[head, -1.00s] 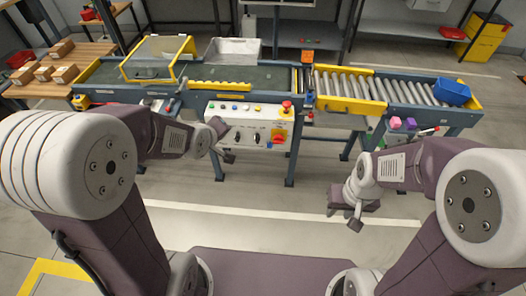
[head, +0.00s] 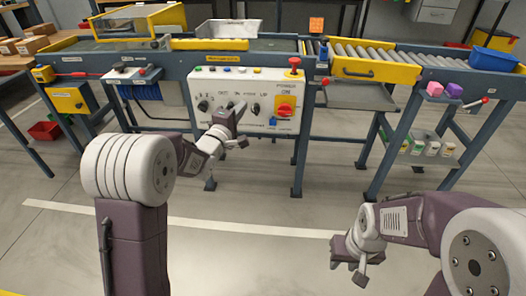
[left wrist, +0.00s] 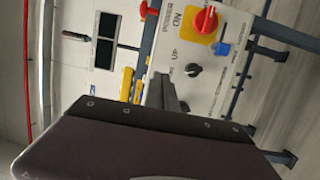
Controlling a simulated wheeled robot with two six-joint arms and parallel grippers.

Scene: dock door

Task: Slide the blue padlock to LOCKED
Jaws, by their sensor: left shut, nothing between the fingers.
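The blue padlock (head: 273,122) is a small blue piece on the white control panel (head: 212,78), just below the red rotary switch (head: 285,110) on its yellow plate. It also shows in the left wrist view (left wrist: 222,48), beside the red switch. My left gripper (head: 243,142) is shut and empty in front of the panel's lower part, left of the padlock and apart from it. In the left wrist view its dark body covers the lower part. My right gripper (head: 350,272) hangs low over the floor, far from the panel; its finger opening is unclear.
Black knobs and a red mushroom button (head: 294,65) share the panel. A conveyor with yellow guards (head: 375,69) runs behind. A blue bin (head: 495,60) stands at its right end. Pink and purple blocks (head: 455,90) sit on a right-hand ledge. The floor before the panel is clear.

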